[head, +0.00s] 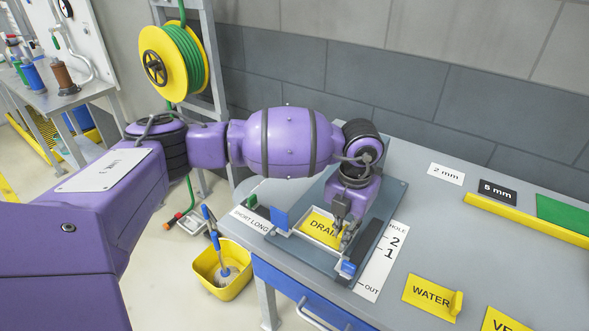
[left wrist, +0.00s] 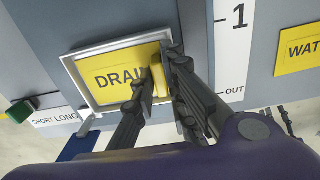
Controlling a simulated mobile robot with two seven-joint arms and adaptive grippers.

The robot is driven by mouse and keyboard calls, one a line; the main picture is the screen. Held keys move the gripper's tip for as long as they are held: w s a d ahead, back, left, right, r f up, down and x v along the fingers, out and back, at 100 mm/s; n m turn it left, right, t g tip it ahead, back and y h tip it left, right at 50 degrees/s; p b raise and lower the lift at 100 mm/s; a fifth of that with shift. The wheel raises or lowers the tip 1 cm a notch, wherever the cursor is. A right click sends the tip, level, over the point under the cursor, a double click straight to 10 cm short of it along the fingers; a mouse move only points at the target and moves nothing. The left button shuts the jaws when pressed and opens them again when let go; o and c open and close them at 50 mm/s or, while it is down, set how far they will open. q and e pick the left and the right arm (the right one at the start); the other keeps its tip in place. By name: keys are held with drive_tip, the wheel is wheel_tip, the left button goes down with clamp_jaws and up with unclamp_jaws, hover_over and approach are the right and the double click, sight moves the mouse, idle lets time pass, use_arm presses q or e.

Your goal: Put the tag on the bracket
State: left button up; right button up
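The yellow DRAIN tag (head: 320,227) lies within a pale rectangular frame (head: 292,233) on a grey base plate (head: 394,197). The left wrist view shows the tag (left wrist: 112,77) with its upright yellow tab (left wrist: 157,77) at the right end. My left gripper (head: 341,229) is down at that tab. In the left wrist view its two dark fingertips (left wrist: 159,70) stand on either side of the tab, close to it. Whether both press on it I cannot tell. The fingers hide part of the tag and frame. I cannot make out a separate bracket. My right gripper is not in view.
A yellow WATER tag (head: 431,297) and another yellow tag (head: 503,320) lie to the right. A HOLE/OUT scale (head: 381,262) and a dark bar (head: 367,246) sit beside the frame. A blue piece (head: 348,268) is near the front. A yellow bucket (head: 222,283) stands on the floor.

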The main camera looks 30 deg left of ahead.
use_arm(q)
drive_tip(key=shift+o, duration=0.9)
drive_tip(key=shift+d, duration=0.1)
drive_tip(key=shift+r, duration=0.2)
wheel_tip(320, 180, up, 13)
